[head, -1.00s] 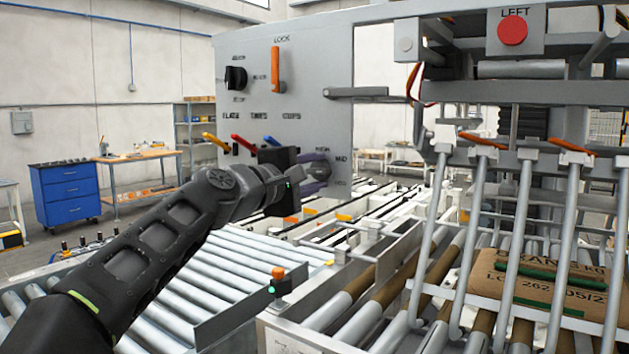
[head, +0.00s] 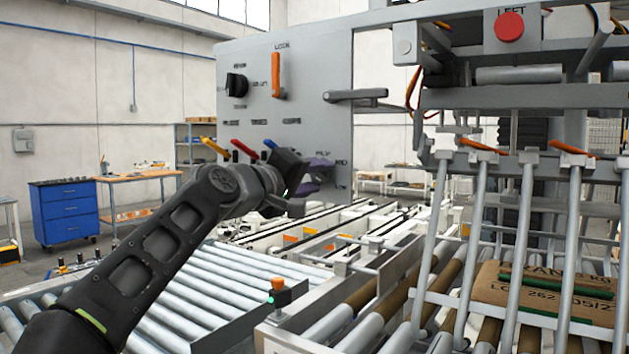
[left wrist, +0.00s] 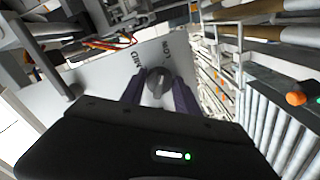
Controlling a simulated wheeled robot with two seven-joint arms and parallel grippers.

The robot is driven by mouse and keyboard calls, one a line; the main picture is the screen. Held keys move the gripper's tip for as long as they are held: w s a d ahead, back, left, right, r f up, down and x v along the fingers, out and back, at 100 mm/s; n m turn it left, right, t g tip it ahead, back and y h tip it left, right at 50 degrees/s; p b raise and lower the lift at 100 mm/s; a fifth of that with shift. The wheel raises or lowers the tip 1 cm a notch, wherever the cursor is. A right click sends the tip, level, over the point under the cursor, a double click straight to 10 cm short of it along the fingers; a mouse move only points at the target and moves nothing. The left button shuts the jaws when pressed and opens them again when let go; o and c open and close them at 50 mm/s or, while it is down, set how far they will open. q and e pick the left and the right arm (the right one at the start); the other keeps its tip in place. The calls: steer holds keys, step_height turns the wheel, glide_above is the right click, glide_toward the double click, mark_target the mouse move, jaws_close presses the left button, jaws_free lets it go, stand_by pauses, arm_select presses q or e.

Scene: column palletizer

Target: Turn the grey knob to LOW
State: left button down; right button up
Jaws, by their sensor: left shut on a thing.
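The grey knob (left wrist: 158,84) is on the front of the grey control panel (head: 310,120). In the left wrist view it sits between the purple fingers of my left gripper (left wrist: 159,90), which is shut on it. MID and another label, probably LOW, show on the panel beyond the knob. In the head view my left gripper (head: 320,168) is at the panel's lower right, its body tilted, and it hides most or all of the knob. I cannot read which label the knob points to. My right gripper is not in view.
Yellow, red and blue levers (head: 244,149), a black rotary switch (head: 236,85) and an orange handle (head: 276,75) are on the same panel, the levers close to my left gripper. A roller conveyor (head: 235,285) runs below. A red button (head: 509,27) is at upper right.

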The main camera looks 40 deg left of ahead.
arm_select(q)
steer(key=shift+f, duration=0.1)
steer(key=c, duration=0.9)
jaws_free()
steer(key=shift+s, duration=0.1)
steer(key=s+b, duration=0.1)
steer(key=s, duration=0.6)
steer(key=shift+s+d+b, duration=0.1)
steer(key=shift+s+b, duration=0.2)
